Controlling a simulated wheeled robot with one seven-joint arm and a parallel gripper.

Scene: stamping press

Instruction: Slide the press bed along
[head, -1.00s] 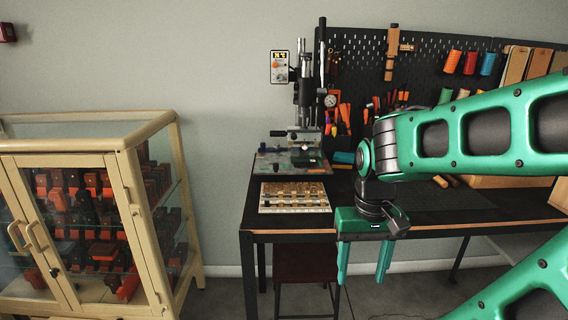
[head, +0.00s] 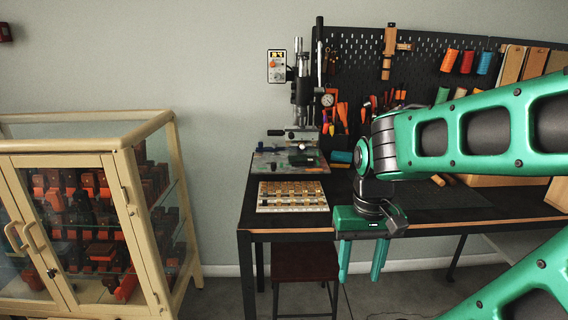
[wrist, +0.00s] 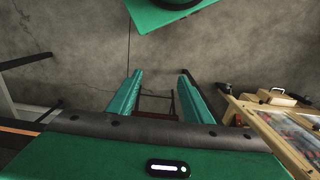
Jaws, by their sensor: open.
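The stamping press (head: 303,95) stands at the back left of the dark workbench, against the wall. Its press bed (head: 292,135) is a flat piece low on the column, above a mottled base plate (head: 270,162). My gripper (head: 361,278) is open and empty. It points down in front of the bench's front edge, to the right of the press and well apart from it. The press does not show in the wrist view.
A tray of brass stamps (head: 292,208) lies on the workbench (head: 430,215) in front of the press. A dark red stool (head: 304,262) stands below. A glass-doored cabinet (head: 130,185) is at left. A pegboard of tools (head: 350,60) is behind; floor lies between cabinet and bench.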

